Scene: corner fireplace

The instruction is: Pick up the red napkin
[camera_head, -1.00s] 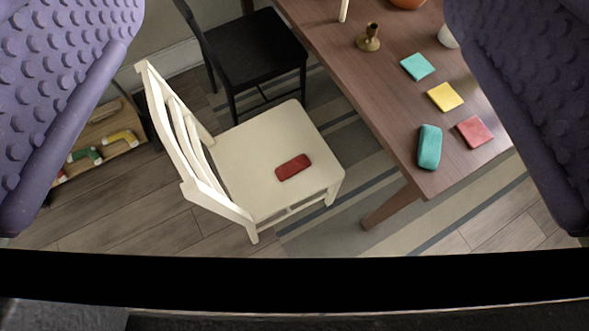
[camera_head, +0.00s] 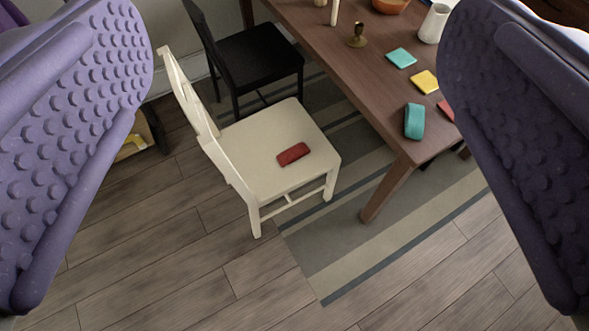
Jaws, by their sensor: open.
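A red folded napkin (camera_head: 293,154) lies on the seat of a cream chair (camera_head: 250,140), near the middle of the seat. A red flat square (camera_head: 446,110) also shows on the table, partly hidden behind my right finger. My gripper (camera_head: 295,165) is open and empty, with its purple studded fingers at the left and right edges of the view. The napkin lies between the fingers in the picture, but well beyond them and not touched.
A brown table (camera_head: 340,45) stands right of the chair. It holds a teal folded cloth (camera_head: 414,121), a teal square (camera_head: 401,58), a yellow square (camera_head: 424,82), a brass candlestick (camera_head: 357,36) and a white pitcher (camera_head: 434,23). A black chair (camera_head: 258,62) stands behind. The front floor is clear.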

